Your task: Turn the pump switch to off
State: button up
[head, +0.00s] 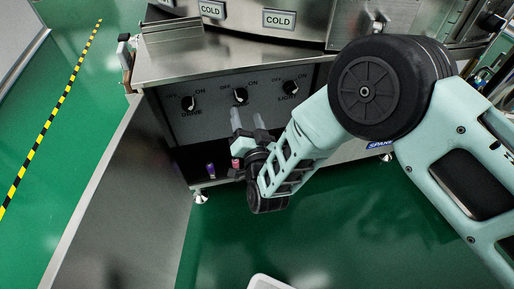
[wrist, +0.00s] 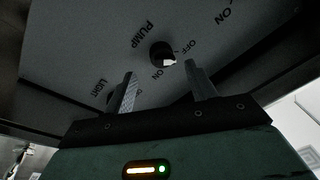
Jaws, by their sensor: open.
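The pump switch (head: 240,95) is the middle of three black rotary knobs on the grey panel under the washer's steel top. In the wrist view the pump switch (wrist: 160,50) shows its round black body and a white mark, between the PUMP label and the OFF and ON labels. The mark's exact setting is hard to tell. My gripper (head: 248,117) is just in front of and below the switch. In the wrist view its two fingers (wrist: 160,76) are apart and empty, with the switch beyond the gap between their tips, not gripped.
The drive knob (head: 188,103) is to the left and the light knob (head: 290,87) to the right on the same panel. The steel top (head: 225,58) overhangs the panel. A small purple-capped item (head: 211,170) is on the low ledge. Green floor lies open in front.

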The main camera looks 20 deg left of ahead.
jog(key=p+v, duration=0.3)
jog(key=v, duration=0.9)
jog(key=shift+s+d+f, duration=0.1)
jog(key=shift+f, duration=0.05)
jog(key=w+r+n+g+h, duration=0.25)
jog(key=w+r+g, duration=0.25)
jog(key=r+g, duration=0.5)
jog(key=s+d+r+n+g+h, duration=0.1)
jog(key=s+d+r+g+h, duration=0.25)
jog(key=d, duration=0.65)
jog(key=s+d+r+n+h, duration=0.2)
jog(key=s+d+r, duration=0.35)
jog(key=d, duration=0.35)
jog(key=s+d+r+n+g+h, duration=0.1)
jog(key=s+d+r+g+h, duration=0.15)
jog(key=s+d, duration=0.55)
notch_tip(320, 180, up, 38)
jog(key=w+d+p, duration=0.1)
jog(key=d+p, duration=0.1)
jog(key=p, duration=3.5)
jog(key=shift+w+t, duration=0.3)
jog(key=shift+w, duration=0.05)
jog(key=shift+f+h, duration=0.15)
jog(key=shift+h, duration=0.1)
